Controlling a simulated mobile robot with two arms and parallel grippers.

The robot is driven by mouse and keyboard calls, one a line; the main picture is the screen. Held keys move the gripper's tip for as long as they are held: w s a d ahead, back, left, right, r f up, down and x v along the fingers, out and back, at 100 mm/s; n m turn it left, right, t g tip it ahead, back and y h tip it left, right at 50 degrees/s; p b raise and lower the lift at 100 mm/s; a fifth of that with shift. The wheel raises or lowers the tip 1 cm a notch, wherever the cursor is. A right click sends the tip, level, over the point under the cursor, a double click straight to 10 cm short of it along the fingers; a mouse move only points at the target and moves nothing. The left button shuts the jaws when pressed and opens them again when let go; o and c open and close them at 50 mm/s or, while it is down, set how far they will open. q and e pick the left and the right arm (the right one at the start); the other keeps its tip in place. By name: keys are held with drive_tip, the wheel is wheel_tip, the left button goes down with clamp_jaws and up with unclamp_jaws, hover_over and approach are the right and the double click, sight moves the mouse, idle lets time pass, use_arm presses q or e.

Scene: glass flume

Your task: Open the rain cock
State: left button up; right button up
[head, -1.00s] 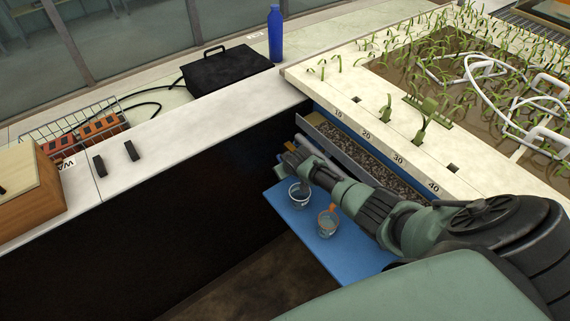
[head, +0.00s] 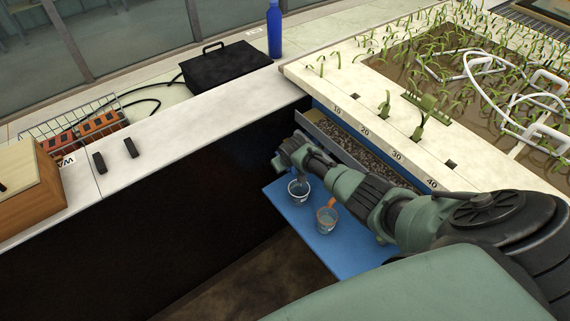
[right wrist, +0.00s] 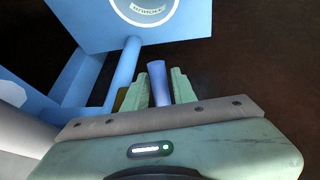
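My right gripper (head: 284,158) is low beside the flume's end, left of the blue shelf. In the right wrist view its two pale green fingers (right wrist: 160,90) stand close on both sides of a short blue bar, which looks like the handle of the rain cock (right wrist: 158,80). In the head view the gripper and wrist hide the handle. My left gripper is not in view.
A blue shelf (head: 337,254) holds a cup with clear contents (head: 298,192) and an orange-trimmed cup (head: 326,218), both close below my right wrist. A gravel-filled trough (head: 365,146) runs behind it. A blue pipe (right wrist: 125,68) stands left of the fingers.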

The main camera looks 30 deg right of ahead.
drive_tip(key=shift+s+a+r+p, duration=0.1)
drive_tip(key=shift+s+r+p, duration=0.2)
drive_tip(key=shift+r, duration=0.25)
drive_tip(key=p+v, duration=0.1)
drive_tip(key=v, duration=0.5)
drive_tip(key=shift+r, duration=0.2)
drive_tip(key=shift+s+a, duration=0.1)
drive_tip(key=shift+s, duration=0.05)
